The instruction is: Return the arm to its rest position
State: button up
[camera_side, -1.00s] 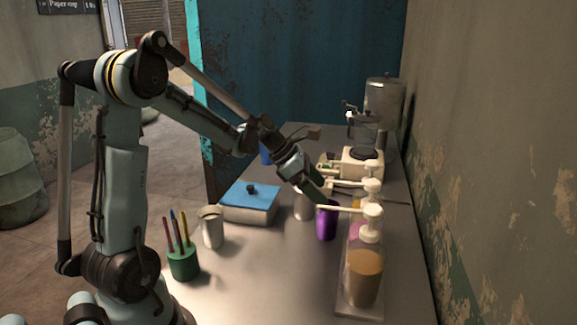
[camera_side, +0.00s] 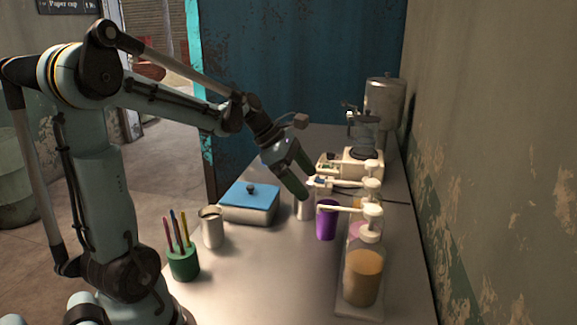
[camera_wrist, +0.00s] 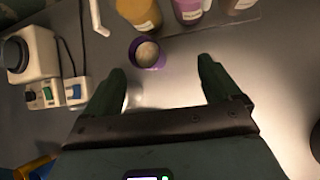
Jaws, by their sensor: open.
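My gripper (camera_side: 297,178) is open and empty in the side view, above the counter between the blue-lidded box and the coffee machine. Its dark green fingers point down and to the right. In the wrist view my gripper (camera_wrist: 162,88) shows its two fingers spread wide with nothing between them. A purple cup (camera_side: 326,220) stands upright on the counter, to the lower right of the fingers and apart from them. In the wrist view the purple cup (camera_wrist: 146,53) lies beyond the fingertips and holds something pale. A metal cup (camera_side: 304,207) stands below the fingers, partly hidden.
Pump bottles (camera_side: 364,270) line the right side by the wall. A white machine (camera_side: 360,167) stands behind. A blue-lidded box (camera_side: 250,203), a metal pitcher (camera_side: 212,229) and a green pen holder (camera_side: 183,262) stand at left. The front middle of the counter (camera_side: 265,275) is clear.

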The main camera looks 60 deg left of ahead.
jog(key=s+d+f+m+g+y, duration=0.35)
jog(key=s+d+m, duration=0.75)
jog(key=m, duration=0.5)
jog(key=m+t, duration=0.1)
jog(key=m, duration=0.2)
jog(key=w+d+r+m+t, duration=0.1)
jog(key=m+t, duration=0.1)
jog(key=m, duration=0.2)
jog(key=w+m+t+y, duration=0.1)
jog(key=m, duration=0.2)
jog(key=shift+d+r+m+t, duration=0.25)
jog(key=shift+m+t, duration=0.05)
jog(key=shift+t, duration=0.05)
